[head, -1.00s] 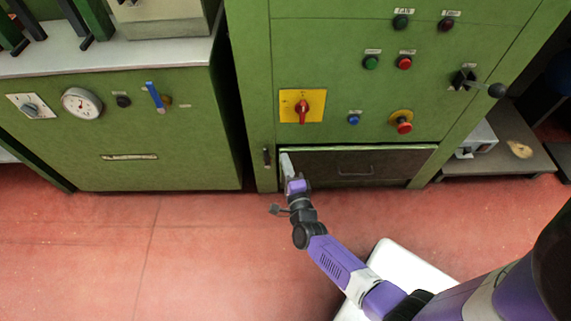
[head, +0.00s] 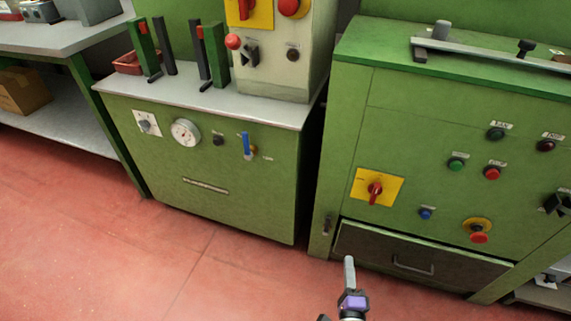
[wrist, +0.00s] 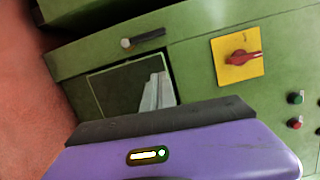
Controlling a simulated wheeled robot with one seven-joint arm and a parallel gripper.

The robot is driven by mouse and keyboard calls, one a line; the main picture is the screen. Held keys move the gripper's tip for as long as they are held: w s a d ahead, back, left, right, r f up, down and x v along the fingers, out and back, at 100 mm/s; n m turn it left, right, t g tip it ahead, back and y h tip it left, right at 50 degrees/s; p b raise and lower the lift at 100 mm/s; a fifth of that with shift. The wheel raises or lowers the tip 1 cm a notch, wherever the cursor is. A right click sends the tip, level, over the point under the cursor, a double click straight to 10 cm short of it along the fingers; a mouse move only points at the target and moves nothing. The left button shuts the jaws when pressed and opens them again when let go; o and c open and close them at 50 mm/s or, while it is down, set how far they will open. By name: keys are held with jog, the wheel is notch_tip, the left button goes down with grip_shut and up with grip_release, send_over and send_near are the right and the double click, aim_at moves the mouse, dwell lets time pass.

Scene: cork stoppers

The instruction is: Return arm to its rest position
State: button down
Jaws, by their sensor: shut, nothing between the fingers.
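My gripper (head: 349,272) shows at the bottom of the head view, grey fingers pointing up toward the lower drawer of the right green cabinet. The purple wrist (head: 352,302) is below the fingers; the rest of my arm is out of the frame. In the wrist view my gripper's fingers (wrist: 158,92) are together and empty, in front of the dark drawer front. The purple wrist housing fills the bottom of that view.
The right green cabinet (head: 395,130) has a dark drawer (head: 375,247), a red switch on a yellow plate (head: 376,188) and several buttons. The left green cabinet (head: 230,175) has a gauge (head: 185,132) and a blue lever (head: 246,145). Red floor (head: 120,260) at the left is clear.

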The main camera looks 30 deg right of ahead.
jog(key=s+a+r+n+t+y, duration=0.25)
jog(key=a+r+n+y, duration=0.25)
jog(key=a+r+n, duration=0.6)
jog(key=s+a+r+n+g+y+p, duration=0.1)
jog(key=s+a+r+n+y, duration=0.2)
jog(key=s+r+n, duration=0.55)
jog(key=s+a+r+n+g+y, duration=0.1)
jog(key=s+a+r+n+y, duration=0.2)
jog(key=s+r+n, duration=0.5)
notch_tip(320, 180, up, 31)
jog(key=m+p, duration=0.1)
jog(key=p, duration=3.1)
jog(key=shift+s+d+r, duration=0.15)
jog(key=shift+s+d, duration=0.05)
jog(key=shift+s, duration=0.15)
